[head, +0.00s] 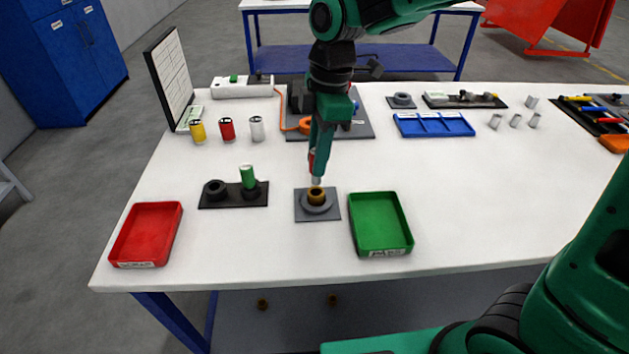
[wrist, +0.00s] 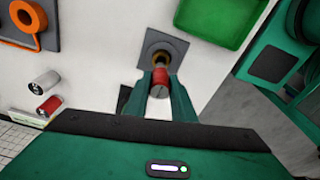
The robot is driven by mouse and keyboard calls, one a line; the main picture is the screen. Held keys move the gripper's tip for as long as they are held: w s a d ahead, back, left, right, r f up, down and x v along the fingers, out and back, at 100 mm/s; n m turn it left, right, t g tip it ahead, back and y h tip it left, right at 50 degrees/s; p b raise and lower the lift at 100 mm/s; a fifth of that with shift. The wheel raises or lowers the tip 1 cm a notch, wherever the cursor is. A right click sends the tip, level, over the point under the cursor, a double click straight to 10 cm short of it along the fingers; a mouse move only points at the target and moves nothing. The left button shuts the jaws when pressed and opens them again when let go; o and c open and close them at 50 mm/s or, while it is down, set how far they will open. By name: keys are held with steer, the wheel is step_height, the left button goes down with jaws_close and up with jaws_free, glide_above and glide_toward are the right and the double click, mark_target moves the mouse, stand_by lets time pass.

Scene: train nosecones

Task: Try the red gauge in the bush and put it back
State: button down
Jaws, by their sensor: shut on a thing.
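My gripper (head: 315,160) is shut on the red gauge (head: 311,161), a red cylinder with a pale metal end pointing down. In the wrist view the red gauge (wrist: 159,80) sits between my two fingers (wrist: 160,88). The brass-coloured bush (head: 317,196) sits upright in a grey round holder on a grey square plate (head: 303,213). The gauge is over the bush, its tip close to the bush's opening; I cannot tell if it touches. The black gauge stand (head: 232,199) is to the left, with a green gauge (head: 248,178) in its right socket and its left socket empty.
A red tray (head: 147,232) stands at the front left and a green tray (head: 381,224) just right of the bush plate. Yellow, red and white cans (head: 227,129) stand behind. A blue divided tray (head: 434,124) is at the back right. The table's front right is clear.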

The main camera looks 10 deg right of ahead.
steer(key=shift+r, duration=1.3)
